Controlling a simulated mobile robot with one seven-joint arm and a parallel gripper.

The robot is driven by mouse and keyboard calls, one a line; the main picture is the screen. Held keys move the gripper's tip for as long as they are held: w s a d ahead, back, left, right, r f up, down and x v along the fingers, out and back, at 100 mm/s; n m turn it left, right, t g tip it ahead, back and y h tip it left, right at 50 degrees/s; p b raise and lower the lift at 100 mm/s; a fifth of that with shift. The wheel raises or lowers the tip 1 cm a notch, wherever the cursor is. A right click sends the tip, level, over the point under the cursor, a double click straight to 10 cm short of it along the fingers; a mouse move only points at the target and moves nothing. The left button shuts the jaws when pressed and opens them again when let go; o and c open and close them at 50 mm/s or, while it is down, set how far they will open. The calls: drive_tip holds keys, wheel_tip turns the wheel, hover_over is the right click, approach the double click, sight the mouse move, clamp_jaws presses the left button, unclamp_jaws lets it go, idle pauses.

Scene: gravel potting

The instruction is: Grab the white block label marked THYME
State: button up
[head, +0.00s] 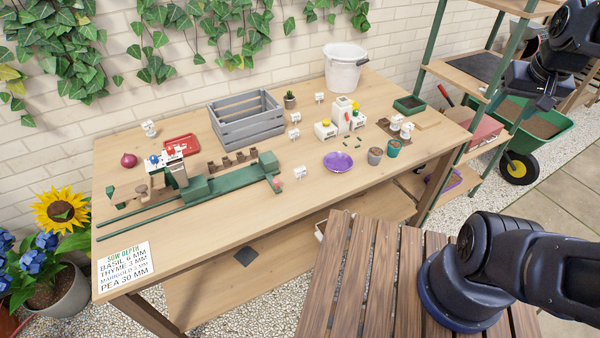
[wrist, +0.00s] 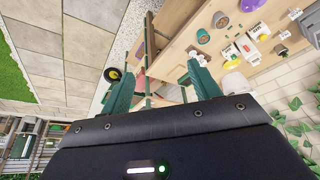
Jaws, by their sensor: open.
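In the wrist view, a white label (wrist: 295,13) shows at the upper right. My gripper (wrist: 162,70) is open with nothing between its green fingers, away to the right of the bench's work area.
A grey slatted crate (head: 247,128), white bucket (head: 345,68), purple bowl (head: 338,161), small pots (head: 375,156) and green rail fixture (head: 215,185) crowd the bench. A sow-depth card (head: 124,270) lies front left. A shelf frame (head: 440,110) stands at the right. The bench's front middle is clear.

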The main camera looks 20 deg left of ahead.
drive_tip(key=w+a+f+n+g, duration=0.1)
drive_tip(key=w+a+f+n, duration=0.15)
drive_tip(key=w+a, duration=0.7)
drive_tip(key=n+g, duration=0.4)
drive_tip(key=n, duration=0.3)
hover_over(300, 169)
drive_tip(key=shift+m, duration=0.25)
wheel_tip(300, 169, down, 25)
drive_tip(key=shift+w+a, duration=0.1)
drive_tip(key=shift+a+f, duration=0.15)
drive_tip(key=shift+f, duration=0.15)
wheel_tip(300, 169, down, 4)
drive_tip(key=shift+f, duration=0.15)
drive_tip(key=shift+d+f, duration=0.2)
drive_tip(key=shift+f, duration=3)
drive_tip(key=shift+c, duration=0.4)
